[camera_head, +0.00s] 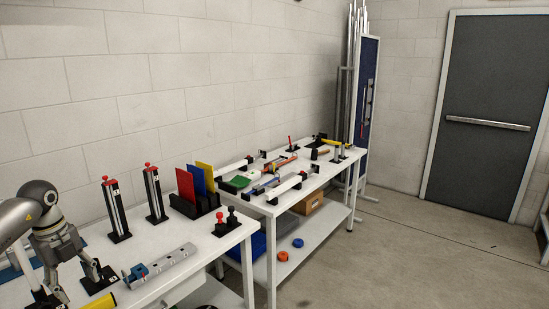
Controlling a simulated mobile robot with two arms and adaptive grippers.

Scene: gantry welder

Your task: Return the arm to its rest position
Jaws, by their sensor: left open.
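My left arm (28,212) comes in from the left edge in the head view, over the left end of the near white table. Its gripper (82,287) points down with its fingers apart, close above the table near a small black stand. I see nothing held between the fingers. The exact gap to the table is hard to tell. My right gripper does not show.
The near table (205,262) carries two red-topped posts (117,210), colored panels (186,185) in a black rack, a grey bar (172,262) and a yellow cylinder (100,302). A second table (275,209) holds several tools. Open floor (400,250) lies to the right, before a door (490,115).

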